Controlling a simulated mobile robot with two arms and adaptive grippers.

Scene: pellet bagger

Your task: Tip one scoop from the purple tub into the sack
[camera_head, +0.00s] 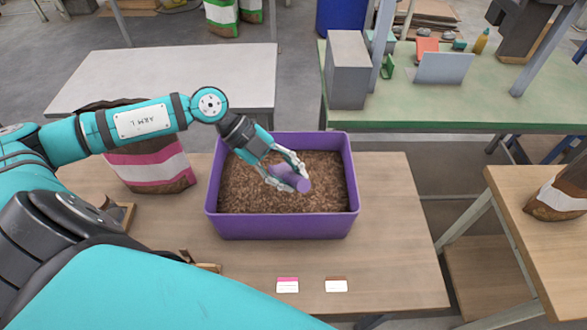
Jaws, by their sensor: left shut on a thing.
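The purple tub (283,227) stands on the wooden table and is filled with brown pellets (325,180). My left gripper (288,172) is over the tub, shut on a purple scoop (297,182). The scoop is at or just above the pellets; I cannot tell whether it touches them or holds any. A brown sack with pink and white bands (150,165) stands left of the tub, partly hidden behind my left arm. Another brown and white sack (562,195) is on the table at the right edge, cut off by the frame. My right gripper is not in view.
A pink-edged card (287,285) and a brown-edged card (336,285) lie in front of the tub. Behind are a grey table (165,75) and a green bench (440,105) with a grey box (347,70). The wooden table (395,230) is clear right of the tub.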

